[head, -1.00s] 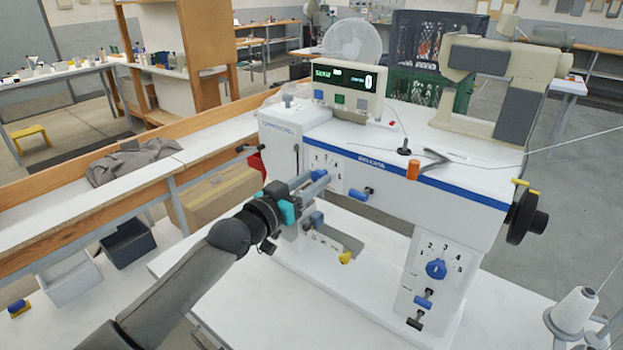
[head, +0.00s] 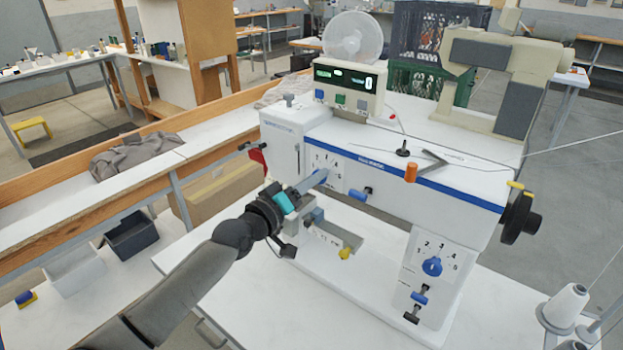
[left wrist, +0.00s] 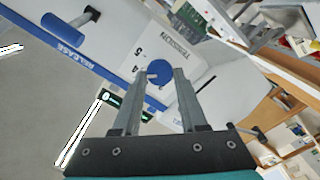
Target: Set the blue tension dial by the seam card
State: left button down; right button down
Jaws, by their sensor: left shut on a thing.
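The blue tension dial (left wrist: 160,72) is on the white front face of the sewing machine, beside a printed scale and lettering that seems to read TENSION. My left gripper (left wrist: 166,74) has a fingertip on each side of the dial and is shut on it. In the head view, my left gripper (head: 325,175) reaches the upper left of the machine face and hides the dial there. Scale marks show just above the fingers. I cannot make out a seam card. My right gripper is in neither view.
A second blue dial (head: 432,267) with a numbered scale is on the machine's right column. A blue lever (head: 360,194) sticks out right of my gripper. The table front is clear.

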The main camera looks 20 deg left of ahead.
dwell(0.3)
pick_arm(q)
jog(key=shift+c, duration=2.4)
grip_release()
jog(key=v, duration=1.5)
jog(key=shift+s, duration=0.1)
